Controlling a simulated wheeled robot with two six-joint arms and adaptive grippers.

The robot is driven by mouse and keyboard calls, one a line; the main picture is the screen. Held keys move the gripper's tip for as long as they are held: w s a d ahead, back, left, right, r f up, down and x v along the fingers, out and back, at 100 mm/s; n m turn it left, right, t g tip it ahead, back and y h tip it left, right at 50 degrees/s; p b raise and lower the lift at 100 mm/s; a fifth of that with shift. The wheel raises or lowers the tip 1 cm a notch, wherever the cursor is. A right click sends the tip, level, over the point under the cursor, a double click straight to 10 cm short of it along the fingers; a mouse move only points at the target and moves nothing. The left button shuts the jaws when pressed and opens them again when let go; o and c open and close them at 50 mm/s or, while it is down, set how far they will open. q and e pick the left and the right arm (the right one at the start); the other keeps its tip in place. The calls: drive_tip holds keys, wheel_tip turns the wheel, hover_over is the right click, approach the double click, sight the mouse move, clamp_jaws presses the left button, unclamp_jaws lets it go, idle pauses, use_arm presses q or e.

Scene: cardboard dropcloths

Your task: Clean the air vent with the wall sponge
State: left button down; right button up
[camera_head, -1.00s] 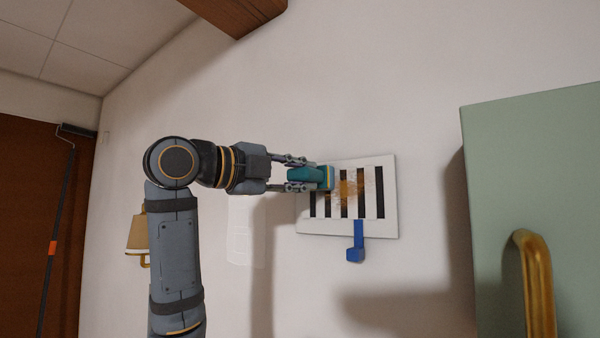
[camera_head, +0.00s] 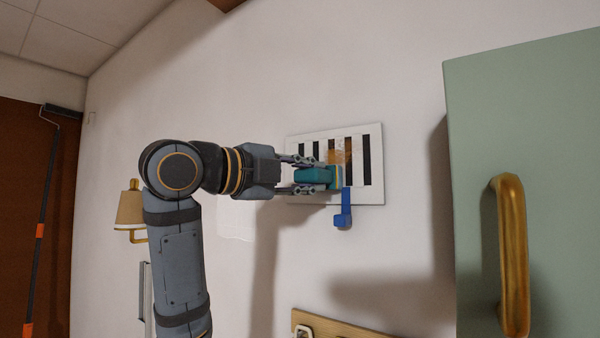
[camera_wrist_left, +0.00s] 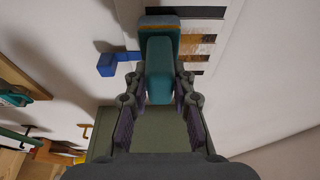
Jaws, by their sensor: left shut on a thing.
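The air vent (camera_head: 376,190) is a white wall plate with dark slots and a blue lever (camera_head: 343,212) at its lower edge. A brownish dirt patch (camera_head: 341,152) shows on its slats, and also in the left wrist view (camera_wrist_left: 197,44). My left gripper (camera_head: 298,176) is shut on the teal sponge (camera_head: 315,176), whose yellowish face is toward the vent. The sponge (camera_wrist_left: 160,70) is over the vent's lower part, beside the lever. I cannot tell whether it touches. My right gripper is not in view.
A green cabinet (camera_head: 530,130) with a brass handle (camera_head: 511,255) stands at the right. A wooden rack (camera_head: 345,328) is on the wall below the vent. A wall lamp (camera_head: 131,210) and a long-handled roller (camera_head: 45,200) are at the left.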

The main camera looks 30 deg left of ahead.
use_arm(q)
drive_tip(key=r+p, duration=0.1)
drive_tip(key=r, duration=0.1)
drive_tip(key=r+p, duration=0.3)
drive_tip(key=r, duration=0.1)
drive_tip(key=shift+a+p, duration=0.4)
drive_tip(key=shift+d+r+b, duration=0.1)
drive_tip(key=shift+r+b, duration=0.35)
drive_tip(key=shift+r, duration=0.4)
